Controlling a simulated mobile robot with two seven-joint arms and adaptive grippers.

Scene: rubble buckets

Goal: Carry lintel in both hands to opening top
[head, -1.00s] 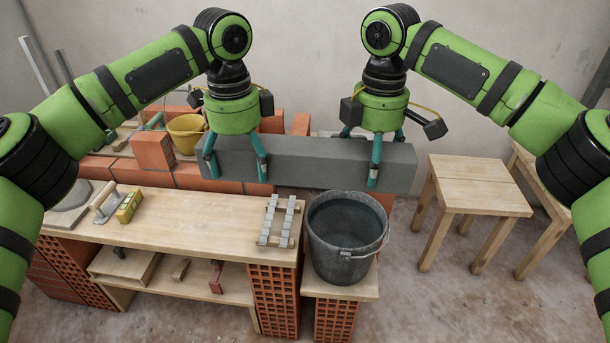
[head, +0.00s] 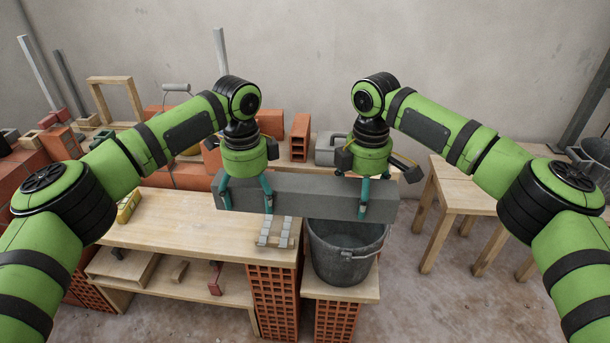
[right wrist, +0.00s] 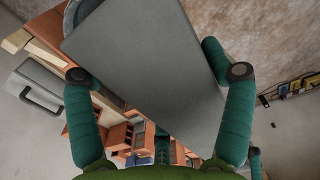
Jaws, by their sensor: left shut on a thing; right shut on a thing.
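The lintel (head: 310,194) is a long grey concrete beam, held level across the middle of the head view. My left gripper (head: 247,190) is shut on it near its left end. My right gripper (head: 367,196) is shut on it near its right end. In the right wrist view the lintel (right wrist: 150,65) fills the space between the green fingers of the right gripper (right wrist: 158,88). The lintel hangs in front of the brickwork and covers part of the bucket's back rim. I cannot make out the opening top.
A wooden bench (head: 185,225) on perforated bricks is below left, with a yellow level (head: 129,206) and a grey metal piece (head: 275,231) on it. A dark bucket (head: 345,256) stands right beneath the lintel. Wooden stools (head: 455,188) stand at the right. Bare floor lies front right.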

